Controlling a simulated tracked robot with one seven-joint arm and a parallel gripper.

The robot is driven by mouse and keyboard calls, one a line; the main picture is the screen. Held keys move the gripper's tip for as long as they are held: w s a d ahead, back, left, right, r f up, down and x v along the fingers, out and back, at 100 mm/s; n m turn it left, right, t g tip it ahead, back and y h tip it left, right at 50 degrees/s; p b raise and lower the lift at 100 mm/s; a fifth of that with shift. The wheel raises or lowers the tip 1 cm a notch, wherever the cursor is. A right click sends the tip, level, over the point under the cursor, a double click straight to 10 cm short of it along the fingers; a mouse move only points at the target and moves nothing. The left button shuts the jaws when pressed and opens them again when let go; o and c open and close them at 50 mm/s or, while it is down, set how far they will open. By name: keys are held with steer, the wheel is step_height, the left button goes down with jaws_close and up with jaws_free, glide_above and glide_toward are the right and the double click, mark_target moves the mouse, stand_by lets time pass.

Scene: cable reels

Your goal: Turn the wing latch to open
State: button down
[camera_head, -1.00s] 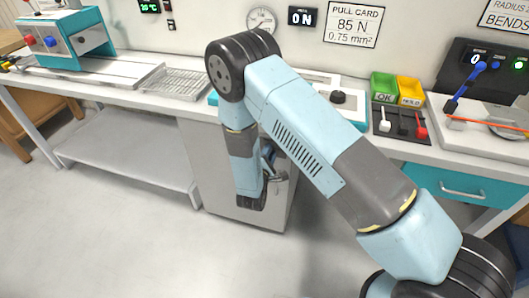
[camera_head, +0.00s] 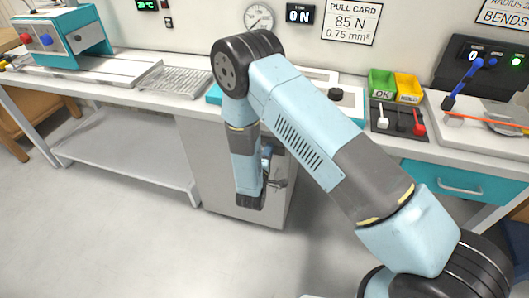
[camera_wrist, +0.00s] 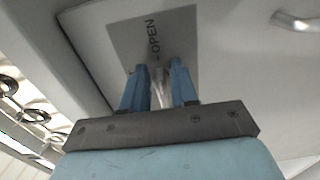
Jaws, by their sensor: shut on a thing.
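The wing latch (camera_wrist: 160,88) is a small pale metal piece on a grey plate (camera_wrist: 128,40) marked OPEN. In the wrist view it lies between the two blue fingers of my gripper (camera_wrist: 160,75), which are shut on it. The fingers hide much of the latch, so its exact angle is unclear. In the head view my gripper (camera_head: 276,182) is at the front of the grey cabinet (camera_head: 222,190) under the bench, partly hidden by my arm. The latch cannot be made out there.
A metal handle (camera_wrist: 296,22) is at the upper right of the wrist view. The floor left of the cabinet is clear.

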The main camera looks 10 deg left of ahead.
steer(key=shift+s+f, duration=0.1)
steer(key=shift+f, duration=0.1)
steer(key=c, duration=1.2)
jaws_free()
steer(key=shift+o, duration=0.2)
steer(key=s+a, duration=0.1)
steer(key=s, duration=1.2)
steer(key=shift+s, duration=0.3)
